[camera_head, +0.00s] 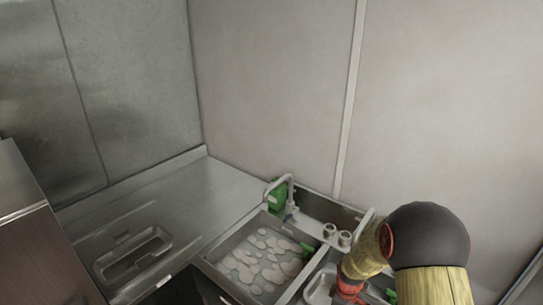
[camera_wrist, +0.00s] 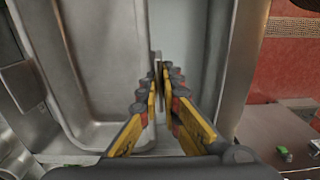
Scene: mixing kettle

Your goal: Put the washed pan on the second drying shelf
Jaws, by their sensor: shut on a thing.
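A grey metal pan (camera_head: 318,288) shows beside my gripper (camera_head: 347,287) at the bottom of the head view, over the right part of the sink. In the wrist view, the fingers of my gripper (camera_wrist: 160,72) come together on a thin upright edge of the pan (camera_wrist: 105,70). The pan's hollow interior fills the left of that view. The gripper is shut on this edge. My arm hides part of the pan in the head view. I cannot make out a drying shelf in either view.
The left sink basin (camera_head: 228,262) holds soapy water with white foam patches. A tap (camera_head: 290,190), a green bottle (camera_head: 276,196) and two small cups (camera_head: 337,236) stand at its back. The steel counter (camera_head: 190,205) is mostly clear, with a recessed shape (camera_head: 133,256) at left.

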